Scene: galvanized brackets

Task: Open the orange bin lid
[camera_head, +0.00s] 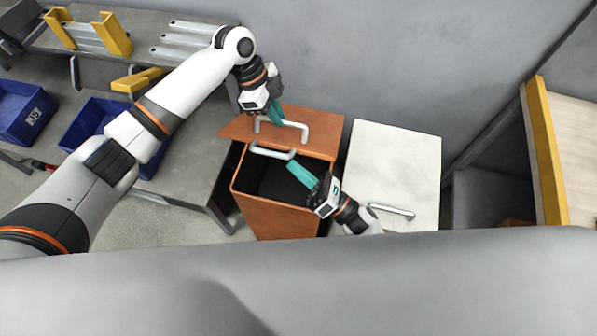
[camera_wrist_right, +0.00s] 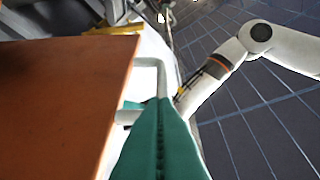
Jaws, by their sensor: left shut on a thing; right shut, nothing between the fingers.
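The orange bin (camera_head: 283,221) stands below the wall in the head view, with its dark inside showing. Its orange lid (camera_head: 322,128) is raised off the opening at the back and carries a pale bar handle (camera_head: 304,131). My left gripper (camera_head: 276,118) is shut on the lid handle. A second pale bar handle (camera_head: 272,153) shows at the bin's far rim. My right gripper (camera_head: 296,168) is shut and empty over the bin's opening, its teal fingers pointing up-left. In the right wrist view its fingers (camera_wrist_right: 162,135) are together near an orange panel (camera_wrist_right: 65,90) and a pale handle (camera_wrist_right: 158,65).
A white-lidded bin (camera_head: 390,165) with a bar handle (camera_head: 391,211) stands close on the right. A grey table (camera_head: 190,150) with blue crates (camera_head: 25,112) and metal brackets is on the left. A wooden-topped bench (camera_head: 578,150) with a yellow edge is at far right.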

